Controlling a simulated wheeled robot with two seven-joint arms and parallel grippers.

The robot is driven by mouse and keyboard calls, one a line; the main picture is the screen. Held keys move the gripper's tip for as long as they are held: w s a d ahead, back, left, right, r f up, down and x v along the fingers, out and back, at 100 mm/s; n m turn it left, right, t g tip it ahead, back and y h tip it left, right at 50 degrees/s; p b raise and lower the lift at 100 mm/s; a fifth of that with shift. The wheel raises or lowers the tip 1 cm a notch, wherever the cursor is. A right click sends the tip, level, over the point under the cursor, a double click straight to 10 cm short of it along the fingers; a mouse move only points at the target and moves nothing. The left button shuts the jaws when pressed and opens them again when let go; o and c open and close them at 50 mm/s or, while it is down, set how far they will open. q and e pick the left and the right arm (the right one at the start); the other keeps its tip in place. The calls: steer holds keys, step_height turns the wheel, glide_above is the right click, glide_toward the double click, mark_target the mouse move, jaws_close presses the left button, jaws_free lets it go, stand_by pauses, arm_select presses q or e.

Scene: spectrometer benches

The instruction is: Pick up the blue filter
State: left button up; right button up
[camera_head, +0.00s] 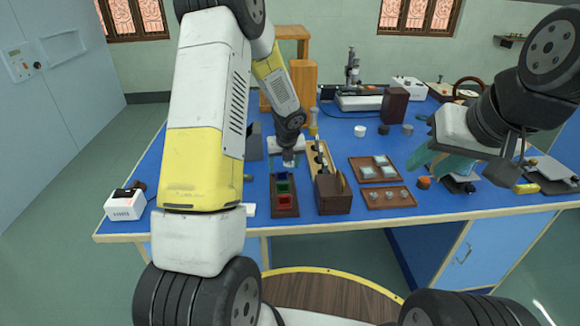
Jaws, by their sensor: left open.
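The blue filter (283,176) stands at the far end of a dark wooden holder (286,211) on the blue bench. A green filter (283,187) and a red filter (284,202) stand in the same holder, nearer to me. My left gripper (289,161) is open, just beyond and above the blue filter, pointing down. The fingertips are small in the picture, and I cannot tell whether they touch it. My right gripper (425,160) hangs over the right part of the bench, far from the filters.
A wooden box (333,196) stands right of the filter holder. Two brown trays, one with pale square pieces (364,161) and one with small round pieces (381,203), lie further right. A white device (125,204) sits at the bench's left end.

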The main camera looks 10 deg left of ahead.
mark_target(282, 171)
arm_select(q)
steer(key=x, duration=0.4)
steer(key=shift+s+a, duration=0.25)
steer(key=shift+s, duration=0.1)
steer(key=shift+w+a+f, duration=0.1)
steer(key=shift+w+f, duration=0.2)
steer(key=shift+f, duration=0.3)
steer(key=c, duration=1.4)
